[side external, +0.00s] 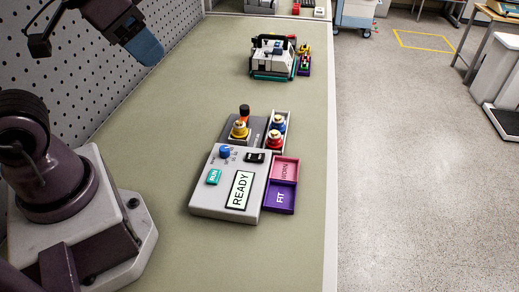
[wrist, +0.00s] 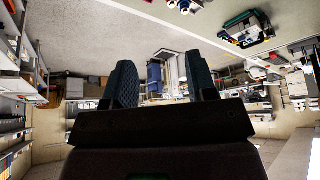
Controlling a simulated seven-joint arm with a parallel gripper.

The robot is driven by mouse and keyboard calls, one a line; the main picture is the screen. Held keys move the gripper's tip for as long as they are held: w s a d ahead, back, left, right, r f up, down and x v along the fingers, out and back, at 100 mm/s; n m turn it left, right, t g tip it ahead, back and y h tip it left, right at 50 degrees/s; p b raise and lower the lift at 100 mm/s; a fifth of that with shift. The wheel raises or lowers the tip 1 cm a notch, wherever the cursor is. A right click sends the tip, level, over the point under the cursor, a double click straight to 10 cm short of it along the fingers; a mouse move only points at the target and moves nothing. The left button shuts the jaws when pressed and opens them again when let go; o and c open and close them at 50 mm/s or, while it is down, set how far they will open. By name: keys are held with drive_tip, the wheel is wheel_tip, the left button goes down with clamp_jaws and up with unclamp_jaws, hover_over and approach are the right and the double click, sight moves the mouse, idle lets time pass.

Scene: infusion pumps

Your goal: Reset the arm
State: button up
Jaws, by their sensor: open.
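My gripper (side external: 145,47) is at the upper left of the side view, raised above the bench beside the pegboard, with blue fingers tilted down to the right. In the wrist view my gripper (wrist: 158,80) shows two dark textured fingers apart, with nothing between them. The wrist camera looks out across the room, which appears upside down. The grey control box (side external: 225,185) lies on the bench well below and to the right of my gripper. Its display reads READY, and it has a blue knob (side external: 225,152), a teal RUN button (side external: 214,177) and a black switch (side external: 254,157).
Pink (side external: 285,170) and purple FIT (side external: 280,197) trays adjoin the box. A white-and-teal device (side external: 272,57) stands farther back. The pegboard (side external: 95,60) borders the left; bench between is clear.

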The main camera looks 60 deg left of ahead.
drive_tip(key=c, duration=0.3)
drive_tip(key=shift+w+f, duration=0.1)
drive_tip(key=shift+f, duration=0.25)
drive_tip(key=c, duration=0.4)
drive_tip(key=w+f+g, duration=0.1)
drive_tip(key=f, duration=0.1)
drive_tip(key=w+f+g, duration=0.1)
drive_tip(key=f+g, duration=0.1)
drive_tip(key=f, duration=0.1)
drive_tip(key=w+f+g, duration=0.1)
drive_tip(key=f, duration=0.2)
drive_tip(key=shift+a+f, duration=0.1)
drive_tip(key=shift+f, duration=0.1)
clamp_jaws()
drive_tip(key=shift+w+f+m+g, duration=0.25)
drive_tip(key=shift+w+f+m, duration=0.4)
drive_tip(key=shift+f, duration=2.6)
drive_tip(key=shift+w+f+m+g, duration=0.35)
drive_tip(key=shift+w+f, duration=0.55)
drive_tip(key=shift+f, duration=2.35)
drive_tip(key=shift+w+f+m+g, duration=0.2)
drive_tip(key=shift+w+f+m, duration=0.45)
drive_tip(key=shift+f, duration=2.6)
